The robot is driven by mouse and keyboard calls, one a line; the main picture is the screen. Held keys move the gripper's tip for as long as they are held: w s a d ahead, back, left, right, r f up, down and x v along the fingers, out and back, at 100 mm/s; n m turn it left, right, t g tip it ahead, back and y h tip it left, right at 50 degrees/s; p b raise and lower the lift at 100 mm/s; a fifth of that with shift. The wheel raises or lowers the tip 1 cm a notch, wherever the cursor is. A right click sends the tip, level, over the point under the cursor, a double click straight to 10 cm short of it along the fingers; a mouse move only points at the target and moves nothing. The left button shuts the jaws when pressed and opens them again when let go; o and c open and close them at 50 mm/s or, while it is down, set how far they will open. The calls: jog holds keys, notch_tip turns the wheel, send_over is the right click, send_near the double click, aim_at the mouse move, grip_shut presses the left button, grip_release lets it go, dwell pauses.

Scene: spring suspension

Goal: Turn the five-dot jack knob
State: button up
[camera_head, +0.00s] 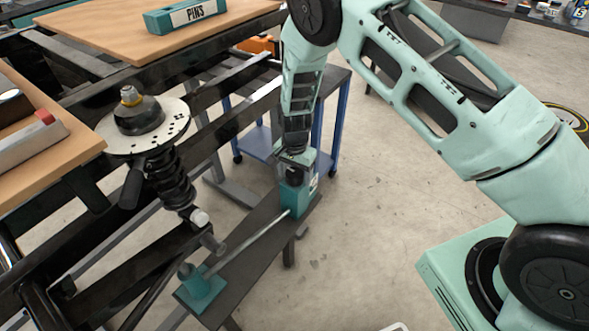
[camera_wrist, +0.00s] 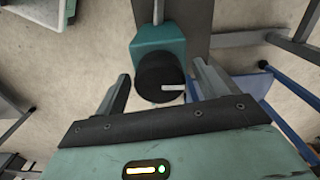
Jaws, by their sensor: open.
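In the wrist view, a round black knob (camera_wrist: 160,76) with a white pointer line sits on the end of a teal jack block (camera_wrist: 158,42). My gripper (camera_wrist: 161,74) is open, with one finger on each side of the knob and a gap on both sides. In the head view, the same jack block (camera_head: 290,200) stands at the far end of a dark bench, and my gripper (camera_head: 293,158) is at its top, partly hiding the knob. A small pale label shows on the block's side, but its dots are too small to count.
A metal rod (camera_head: 248,238) runs along the dark bench (camera_head: 235,262) to a second teal block (camera_head: 203,287). A spring strut (camera_head: 170,180) with a perforated disc (camera_head: 174,130) stands left of it. A blue-legged cart (camera_head: 258,147) is behind. Open floor lies right.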

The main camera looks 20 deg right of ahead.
aim_at(295, 172)
notch_tip(295, 172, up, 18)
jog(key=shift+f, duration=0.25)
dwell(0.6)
jog(key=s+a+r+n+y+p, duration=0.15)
jog(key=s+a+r+n, duration=0.25)
jog(key=s+r, duration=0.4)
jog(key=s+a+r+n+p, duration=0.2)
jog(key=s+a+r+n, duration=0.25)
jog(key=s, duration=0.45)
jog(key=s+d+r+n, duration=0.1)
jog(key=s+n, duration=0.3)
jog(key=s, duration=0.4)
jog(key=s+d+r+n+p, duration=0.1)
jog(key=s+r+n, duration=0.3)
jog(key=s, duration=0.4)
jog(key=shift+s+d+r+n+h, duration=0.15)
jog(key=shift+r+n+h, duration=0.1)
jog(key=shift+n+h, duration=0.2)
